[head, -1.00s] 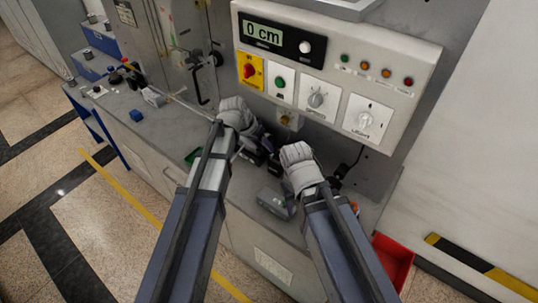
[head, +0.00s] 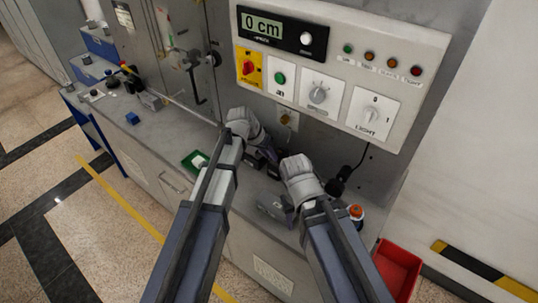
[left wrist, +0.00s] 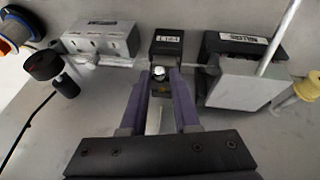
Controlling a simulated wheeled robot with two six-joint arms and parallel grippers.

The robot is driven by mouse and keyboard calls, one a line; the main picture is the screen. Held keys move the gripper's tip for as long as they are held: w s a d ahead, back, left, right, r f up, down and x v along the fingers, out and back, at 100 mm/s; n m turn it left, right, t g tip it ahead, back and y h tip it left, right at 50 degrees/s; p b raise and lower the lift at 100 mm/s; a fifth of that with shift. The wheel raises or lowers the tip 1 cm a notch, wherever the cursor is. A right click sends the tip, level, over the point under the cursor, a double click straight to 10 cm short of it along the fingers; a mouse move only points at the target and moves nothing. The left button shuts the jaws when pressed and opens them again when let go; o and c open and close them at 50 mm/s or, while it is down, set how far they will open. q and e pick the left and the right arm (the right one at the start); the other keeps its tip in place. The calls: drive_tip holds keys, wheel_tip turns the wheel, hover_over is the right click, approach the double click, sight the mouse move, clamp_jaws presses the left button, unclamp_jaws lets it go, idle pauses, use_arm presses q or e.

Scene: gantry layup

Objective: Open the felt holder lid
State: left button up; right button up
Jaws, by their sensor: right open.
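The felt holder (left wrist: 168,42) is a small black box with a white label. It sits at the centre of the left wrist view, with a round silver knob (left wrist: 158,72) at its near side. My left gripper (left wrist: 160,78) has its two purple fingers on either side of the knob. Whether they touch or grip it is unclear. The lid looks closed. In the head view my left gripper (head: 264,153) is low over the bench, and the holder is largely hidden by my arm. My right gripper (head: 274,208) hangs open over the bench front, to the right and nearer.
A black box with a grey lid (left wrist: 240,80) stands right of the holder in the left wrist view; a grey block (left wrist: 100,40) stands left. A control panel (head: 325,75) overhangs the bench. An orange-topped jar (head: 355,212) and a red bin (head: 397,267) are at the right.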

use_arm(q)
clamp_jaws()
idle(1.0)
